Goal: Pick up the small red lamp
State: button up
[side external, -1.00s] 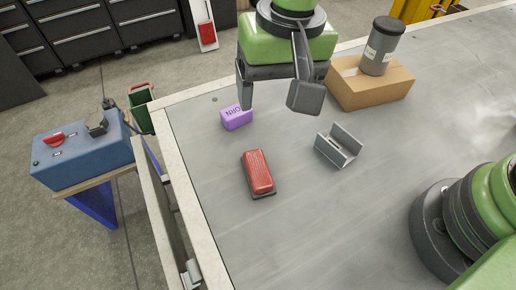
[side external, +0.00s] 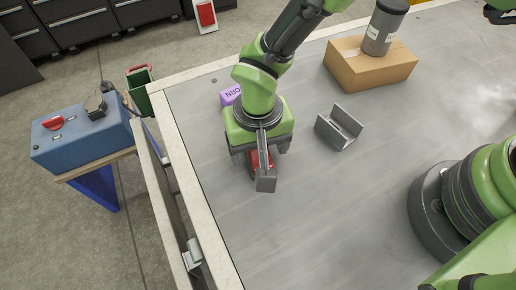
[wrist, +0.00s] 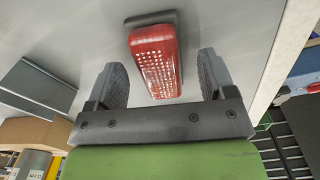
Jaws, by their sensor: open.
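The small red lamp (wrist: 156,62) has a ribbed red lens on a dark base and lies on the grey table. In the wrist view it sits between and just ahead of the two open fingers of my gripper (wrist: 162,82), apart from both. In the side view my gripper (side external: 257,172) is over the lamp (side external: 262,160). Most of the lamp is hidden there by the gripper body and the near finger. The gripper holds nothing.
A purple block (side external: 230,95) is just behind my gripper. A grey metal bracket (side external: 339,127) stands to the right. A cardboard box (side external: 371,66) with a grey canister (side external: 384,27) on it is at the back. The pale table edge (side external: 186,175) runs at left; the near table surface is clear.

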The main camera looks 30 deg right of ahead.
jog(key=shift+f, duration=0.4)
jog(key=shift+c, duration=0.4)
jog(key=c, duration=0.9)
jog(key=shift+r, duration=0.1)
